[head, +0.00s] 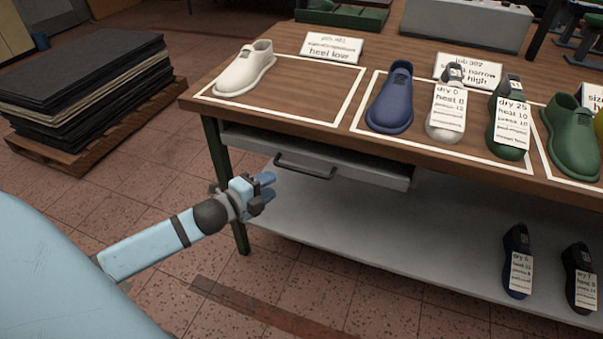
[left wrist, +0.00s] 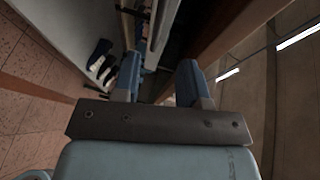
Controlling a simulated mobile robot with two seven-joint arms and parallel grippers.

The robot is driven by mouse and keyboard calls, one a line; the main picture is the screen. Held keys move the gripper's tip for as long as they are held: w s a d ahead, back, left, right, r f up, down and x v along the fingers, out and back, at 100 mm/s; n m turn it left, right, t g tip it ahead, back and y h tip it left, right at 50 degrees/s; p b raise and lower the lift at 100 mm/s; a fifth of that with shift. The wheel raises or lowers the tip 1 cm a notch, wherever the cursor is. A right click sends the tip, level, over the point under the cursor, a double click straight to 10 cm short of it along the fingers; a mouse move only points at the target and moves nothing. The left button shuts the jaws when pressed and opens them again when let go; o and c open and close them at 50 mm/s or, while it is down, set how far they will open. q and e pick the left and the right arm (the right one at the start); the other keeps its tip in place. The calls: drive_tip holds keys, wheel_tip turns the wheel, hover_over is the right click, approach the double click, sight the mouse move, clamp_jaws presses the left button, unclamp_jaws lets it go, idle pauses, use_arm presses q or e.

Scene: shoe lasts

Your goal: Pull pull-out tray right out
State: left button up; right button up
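The pull-out tray (head: 375,172) is a light grey drawer-like tray under the wooden table top, in the head view. Its dark bar handle (head: 305,166) is on its front at the left end. My left gripper (head: 268,187) is just left of the handle and a little lower in the picture, with its fingers pointing toward it. In the left wrist view the two blue fingers (left wrist: 160,82) are apart, with no object clearly between them. Whether the fingers touch the handle cannot be told. My right gripper is not in view.
The wooden table (head: 330,105) carries a white shoe last (head: 246,70), a blue one (head: 392,100) and a green one (head: 570,140), with cards. A lower shelf (head: 400,235) holds dark lasts. A pallet of dark sheets (head: 85,85) stands left. Tiled floor before the table is clear.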

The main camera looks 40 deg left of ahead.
sight(297, 171)
use_arm(q)
drive_tip(key=b+x, duration=0.1)
drive_tip(key=x, duration=0.9)
drive_tip(key=shift+w+f+b, duration=0.1)
drive_tip(key=shift+b, duration=0.3)
drive_tip(key=shift+w+d, duration=0.1)
drive_tip(key=shift+w, duration=0.5)
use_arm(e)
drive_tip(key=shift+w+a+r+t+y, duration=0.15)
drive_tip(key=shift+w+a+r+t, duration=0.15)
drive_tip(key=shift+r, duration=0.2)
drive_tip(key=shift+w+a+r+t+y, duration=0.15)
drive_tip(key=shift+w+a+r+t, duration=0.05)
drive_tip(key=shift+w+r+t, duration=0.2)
use_arm(q)
drive_tip(key=shift+c, duration=0.4)
clamp_jaws()
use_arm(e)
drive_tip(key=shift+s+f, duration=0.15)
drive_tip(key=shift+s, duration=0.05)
